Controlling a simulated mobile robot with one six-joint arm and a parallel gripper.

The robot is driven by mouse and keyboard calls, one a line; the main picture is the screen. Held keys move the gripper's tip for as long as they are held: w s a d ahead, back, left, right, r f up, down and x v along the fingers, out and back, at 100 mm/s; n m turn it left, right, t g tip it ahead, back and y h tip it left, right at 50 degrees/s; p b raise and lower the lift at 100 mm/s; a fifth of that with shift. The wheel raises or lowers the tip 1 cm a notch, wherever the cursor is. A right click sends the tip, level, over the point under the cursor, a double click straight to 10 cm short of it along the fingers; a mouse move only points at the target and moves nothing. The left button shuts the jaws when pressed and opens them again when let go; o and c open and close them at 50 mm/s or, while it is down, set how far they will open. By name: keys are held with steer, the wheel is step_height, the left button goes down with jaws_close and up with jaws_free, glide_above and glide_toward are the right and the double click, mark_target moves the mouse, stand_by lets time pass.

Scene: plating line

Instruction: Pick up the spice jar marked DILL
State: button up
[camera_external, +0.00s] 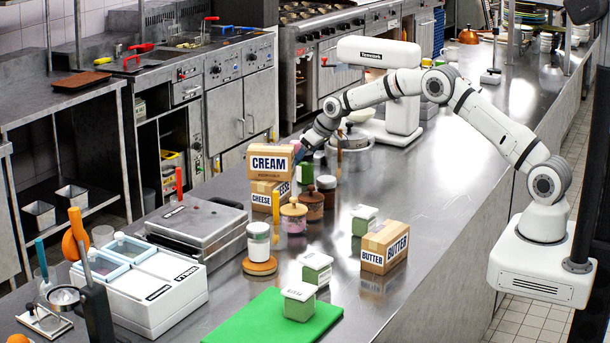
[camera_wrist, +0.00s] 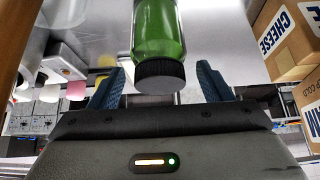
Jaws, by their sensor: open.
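A green glass jar with a black ribbed cap (camera_wrist: 162,50) fills the upper middle of the wrist view, cap toward me. My gripper (camera_wrist: 161,78) is open, with one blue finger on each side of the cap and visible gaps between. No label shows on this jar, and I cannot read DILL on any jar.
The CREAM box (camera_external: 270,161) sits on the CHEESE box (camera_external: 265,195), close to my gripper; the CHEESE box also shows at right in the wrist view (camera_wrist: 290,40). A BUTTER box (camera_external: 384,247), square green containers (camera_external: 316,268) and a green board (camera_external: 255,325) stand nearer the front.

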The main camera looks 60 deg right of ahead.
steer(key=shift+x, duration=1)
steer(key=shift+c, duration=0.3)
steer(key=c, duration=1.1)
